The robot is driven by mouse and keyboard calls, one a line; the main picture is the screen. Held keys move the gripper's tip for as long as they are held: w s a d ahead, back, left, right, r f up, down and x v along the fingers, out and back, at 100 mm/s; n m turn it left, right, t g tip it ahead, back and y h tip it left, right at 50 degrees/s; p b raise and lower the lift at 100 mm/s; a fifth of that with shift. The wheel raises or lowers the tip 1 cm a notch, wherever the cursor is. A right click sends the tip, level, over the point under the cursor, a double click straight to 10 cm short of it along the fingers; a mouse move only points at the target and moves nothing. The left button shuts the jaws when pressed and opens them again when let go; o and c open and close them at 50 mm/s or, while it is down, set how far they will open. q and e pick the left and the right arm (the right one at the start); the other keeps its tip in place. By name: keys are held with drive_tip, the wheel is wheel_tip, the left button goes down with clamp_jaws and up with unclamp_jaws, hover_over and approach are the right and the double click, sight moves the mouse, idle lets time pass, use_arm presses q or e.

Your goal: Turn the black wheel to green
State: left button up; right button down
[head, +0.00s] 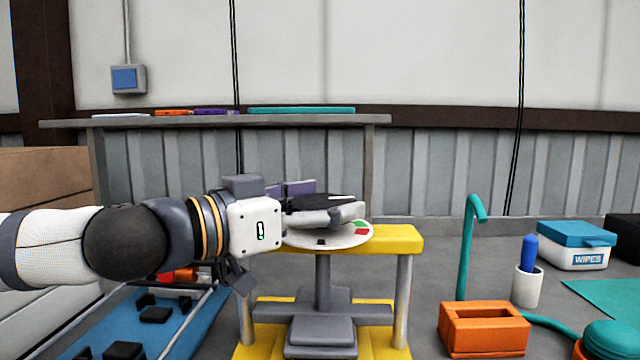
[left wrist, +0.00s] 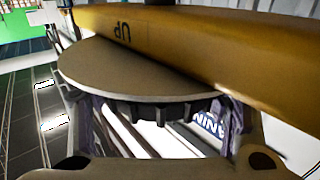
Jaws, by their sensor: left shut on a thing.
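The black wheel (head: 318,202) shows in the head view as a dark shape above a white dial plate (head: 300,236) on a yellow stand (head: 405,240). The dial has a green patch (head: 361,223) and a red patch (head: 362,232) at its right edge, and a small black mark at its front. My left gripper (head: 325,210) comes in level from the left and is shut on the wheel, partly hiding it. In the left wrist view, a round disc with a notched rim (left wrist: 140,85) lies between the fingers. The wheel's pointer setting cannot be read clearly. My right gripper is not in view.
A grey bench (head: 300,119) stands behind. A blue board (head: 180,318) lies at lower left. At right are an orange box (head: 484,328), a teal hooked post (head: 463,255), a white cup (head: 526,288) and a wipes box (head: 576,246). A yellow bar (left wrist: 200,40) crosses the wrist view.

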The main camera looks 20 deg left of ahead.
use_arm(q)
drive_tip(key=o, duration=1.2)
drive_tip(key=shift+s, duration=0.1)
drive_tip(key=v, duration=1.2)
